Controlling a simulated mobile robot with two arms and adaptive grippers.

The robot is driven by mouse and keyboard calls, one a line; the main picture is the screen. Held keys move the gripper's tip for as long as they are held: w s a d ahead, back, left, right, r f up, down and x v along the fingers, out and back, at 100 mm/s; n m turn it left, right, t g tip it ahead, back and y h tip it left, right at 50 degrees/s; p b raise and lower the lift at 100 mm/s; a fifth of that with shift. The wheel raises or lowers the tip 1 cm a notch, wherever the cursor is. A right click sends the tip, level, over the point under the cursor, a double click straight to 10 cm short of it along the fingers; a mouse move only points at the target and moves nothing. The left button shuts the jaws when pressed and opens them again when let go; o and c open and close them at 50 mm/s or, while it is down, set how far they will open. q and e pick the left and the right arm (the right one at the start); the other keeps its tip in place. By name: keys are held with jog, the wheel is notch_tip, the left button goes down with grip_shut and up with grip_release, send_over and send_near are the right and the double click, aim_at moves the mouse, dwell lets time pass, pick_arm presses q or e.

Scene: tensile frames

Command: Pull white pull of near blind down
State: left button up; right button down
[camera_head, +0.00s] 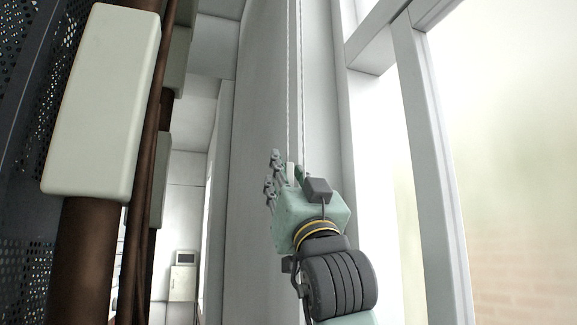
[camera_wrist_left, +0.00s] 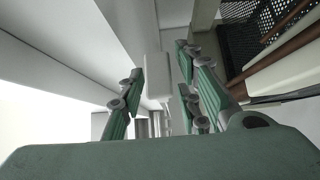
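Two thin pale bead cords (camera_head: 302,80) hang down in front of a grey-white wall beside the window. The white pull (camera_head: 290,173) is a small pale block on the left cord, partly hidden by fingers in the head view. My left gripper (camera_head: 284,175) reaches up from below around it. In the left wrist view the white pull (camera_wrist_left: 158,76) stands between the spread green fingers of the gripper (camera_wrist_left: 155,90). A gap shows on its right; the left finger is close, and I cannot tell whether it touches. My right gripper is not in view.
A window frame (camera_head: 430,150) runs along the right. Brown pipes (camera_head: 85,250) with a pale box (camera_head: 103,100) and a dark perforated panel (camera_head: 35,130) stand at the left. A small wall unit (camera_head: 184,275) is far back. Free space lies left of the hand.

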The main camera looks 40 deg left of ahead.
pick_arm(q)
jog(key=shift+r, duration=0.1)
jog(key=shift+c, duration=0.5)
grip_shut()
